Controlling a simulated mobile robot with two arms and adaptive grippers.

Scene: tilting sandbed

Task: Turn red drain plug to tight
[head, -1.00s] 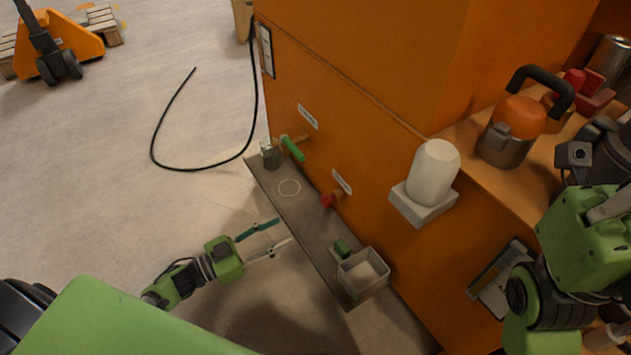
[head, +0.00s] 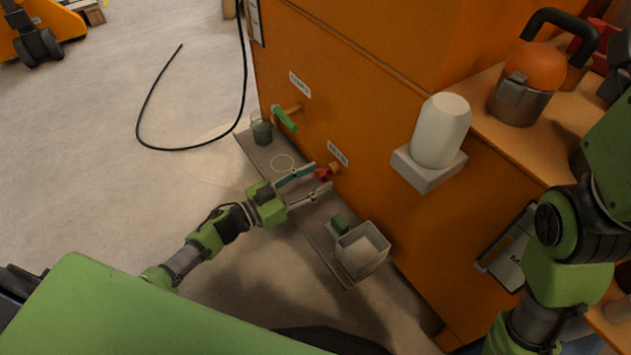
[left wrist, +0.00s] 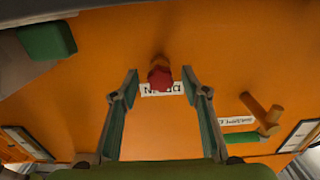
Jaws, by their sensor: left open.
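The red drain plug (head: 323,174) sticks out of the orange cabinet wall below a white label. It also shows in the left wrist view (left wrist: 160,76), ahead of and between my fingertips. My left gripper (head: 319,176) is open, with one finger on each side of the plug's line. From these views I cannot tell whether either finger touches it. My right gripper is not in view; only part of my right arm shows at the right.
A green-handled valve (head: 284,118) sits farther left on the wall, above a small jar (head: 261,130). A grey shelf (head: 262,160) runs below, with a green block (head: 339,224) and a square container (head: 362,250). A white bottle (head: 441,130) stands in a wall holder. A black hose lies on the floor.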

